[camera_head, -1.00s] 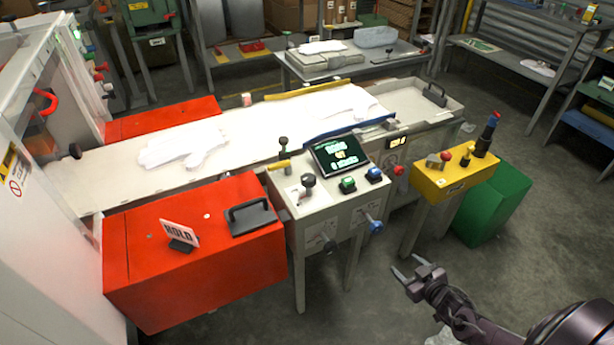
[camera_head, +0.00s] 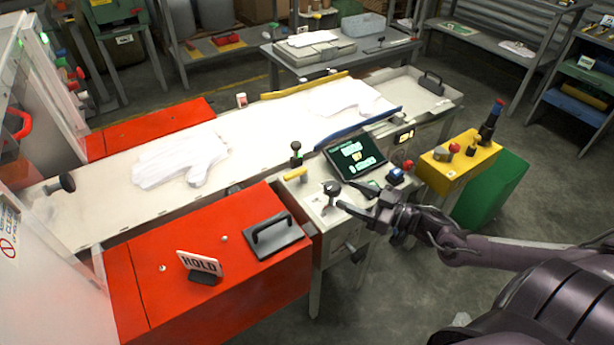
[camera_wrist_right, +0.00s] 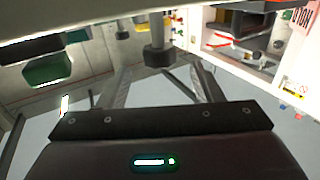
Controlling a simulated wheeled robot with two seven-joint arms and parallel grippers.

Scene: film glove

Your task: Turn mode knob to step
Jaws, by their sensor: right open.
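The mode knob is most likely the black knob (camera_head: 332,187) on the light-grey control panel (camera_head: 314,208), below the tilted display (camera_head: 355,157). My right gripper (camera_head: 349,196) is open and empty, with its fingers reaching over the panel from the right toward this knob. In the right wrist view a dark knob (camera_wrist_right: 158,54) stands beyond and between the two open fingers (camera_wrist_right: 163,85), apparently untouched. Its markings cannot be read. A green button (camera_wrist_right: 47,68) shows at the left there. My left gripper is out of view.
A second black knob (camera_head: 295,147) stands at the panel's back-left, with a yellow piece (camera_head: 295,174) nearby. A blue button (camera_head: 395,176) and red knob (camera_head: 408,163) are at the right. A red cabinet (camera_head: 200,290) with a HOLD sign (camera_head: 200,263) adjoins the panel's left.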

